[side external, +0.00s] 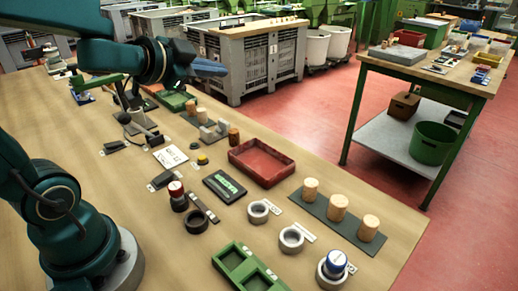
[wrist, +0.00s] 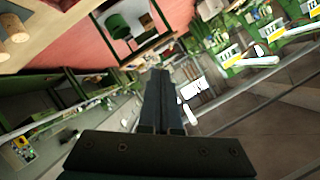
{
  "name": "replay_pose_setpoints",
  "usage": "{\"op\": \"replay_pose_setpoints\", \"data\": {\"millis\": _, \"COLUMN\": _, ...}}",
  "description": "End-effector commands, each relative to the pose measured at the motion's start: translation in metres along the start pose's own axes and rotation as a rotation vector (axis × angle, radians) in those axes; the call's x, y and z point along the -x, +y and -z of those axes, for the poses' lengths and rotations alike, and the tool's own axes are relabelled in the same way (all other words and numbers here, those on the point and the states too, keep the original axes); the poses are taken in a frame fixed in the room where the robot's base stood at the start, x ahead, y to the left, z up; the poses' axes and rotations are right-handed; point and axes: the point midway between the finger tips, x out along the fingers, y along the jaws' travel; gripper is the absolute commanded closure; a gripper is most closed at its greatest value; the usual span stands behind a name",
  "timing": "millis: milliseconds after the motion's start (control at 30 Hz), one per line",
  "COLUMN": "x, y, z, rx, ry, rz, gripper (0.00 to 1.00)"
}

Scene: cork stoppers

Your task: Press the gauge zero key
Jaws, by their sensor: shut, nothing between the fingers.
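My gripper (side external: 221,70) is shut and empty, held high above the table and pointing right in the side view. In the wrist view its closed fingers (wrist: 160,76) point out at the room, with no key in sight. A small yellow-topped button (side external: 202,159) on a dark base stands on the table, well below the gripper and apart from it. A dark device with a green display (side external: 224,186) lies near it. A grey stand-like instrument (side external: 142,128) is farther left. I cannot read which key is labelled gauge zero.
A white printed card (side external: 170,157) lies left of the button. A red tray (side external: 262,141), a red-topped stamp-like object (side external: 177,196), several rings and a green tray (side external: 226,256) surround it. Cork stoppers (side external: 338,207) stand on a dark strip. The air around my gripper is clear.

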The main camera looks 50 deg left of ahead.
Motion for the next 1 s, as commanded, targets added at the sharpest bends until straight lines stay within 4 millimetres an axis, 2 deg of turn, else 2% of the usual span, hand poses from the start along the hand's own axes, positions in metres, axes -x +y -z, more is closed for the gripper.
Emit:
{"op": "replay_pose_setpoints", "data": {"millis": 200, "x": -0.026, "y": 0.01, "z": -0.05, "rx": -0.15, "ry": -0.062, "rz": -0.198, "gripper": 1.0}}
{"op": "replay_pose_setpoints", "data": {"millis": 400, "x": -0.032, "y": 0.013, "z": -0.111, "rx": -0.201, "ry": -0.179, "rz": -0.335, "gripper": 1.0}}
{"op": "replay_pose_setpoints", "data": {"millis": 500, "x": -0.033, "y": 0.011, "z": -0.13, "rx": -0.177, "ry": -0.223, "rz": -0.339, "gripper": 1.0}}
{"op": "replay_pose_setpoints", "data": {"millis": 633, "x": -0.032, "y": 0.009, "z": -0.14, "rx": -0.154, "ry": -0.247, "rz": -0.336, "gripper": 1.0}}
{"op": "replay_pose_setpoints", "data": {"millis": 1000, "x": -0.032, "y": 0.008, "z": -0.14, "rx": -0.154, "ry": -0.247, "rz": -0.332, "gripper": 1.0}}
